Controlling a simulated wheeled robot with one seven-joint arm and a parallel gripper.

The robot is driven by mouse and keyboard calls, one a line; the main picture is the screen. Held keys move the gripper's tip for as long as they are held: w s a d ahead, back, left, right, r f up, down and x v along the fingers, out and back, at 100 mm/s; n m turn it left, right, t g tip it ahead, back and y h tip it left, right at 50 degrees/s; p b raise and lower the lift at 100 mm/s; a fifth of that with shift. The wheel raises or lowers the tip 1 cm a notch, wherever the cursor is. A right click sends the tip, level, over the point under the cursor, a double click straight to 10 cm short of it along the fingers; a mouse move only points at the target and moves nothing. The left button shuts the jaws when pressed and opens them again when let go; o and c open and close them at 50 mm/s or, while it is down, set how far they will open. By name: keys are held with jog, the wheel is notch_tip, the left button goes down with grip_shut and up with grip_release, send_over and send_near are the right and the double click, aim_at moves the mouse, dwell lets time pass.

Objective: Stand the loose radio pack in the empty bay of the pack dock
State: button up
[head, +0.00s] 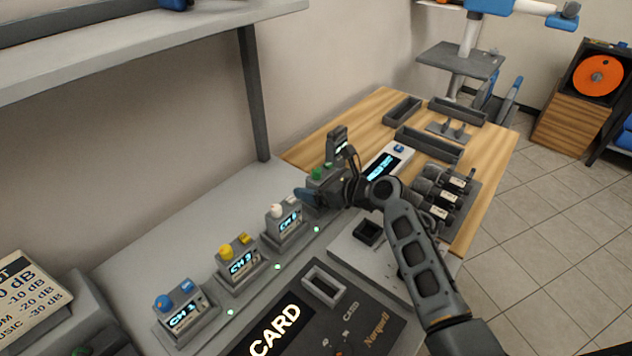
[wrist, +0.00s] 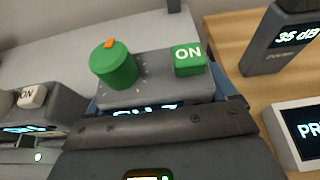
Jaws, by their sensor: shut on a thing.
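My gripper (head: 318,194) has blue fingertips and is at the back of the console, by the green-knobbed channel box. In the wrist view its fingertips flank a dark grey body (wrist: 160,150) with a riveted top edge and a small lit screen, seemingly the radio pack. My gripper is shut on it; the hand hides most of it in the head view. A dark rack (head: 466,207) on the wooden table, likely the pack dock, holds several dark units with pale labels. I cannot make out its empty bay.
The channel box with a green knob (wrist: 115,65) and green ON button is just beyond the held thing. A sound meter (head: 337,142) stands close by, with a lit white panel (head: 385,165). Empty grey trays (head: 428,144) lie farther back.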

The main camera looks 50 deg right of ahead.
jog(key=shift+f, duration=0.45)
dwell(0.3)
jog(key=o, duration=0.9)
jog(key=shift+p+v, duration=1.55)
jog(key=shift+v, duration=1.15)
jog(key=shift+s+r, duration=0.1)
jog(key=shift+s, duration=0.15)
jog(key=v, duration=0.5)
jog(key=shift+s, duration=0.1)
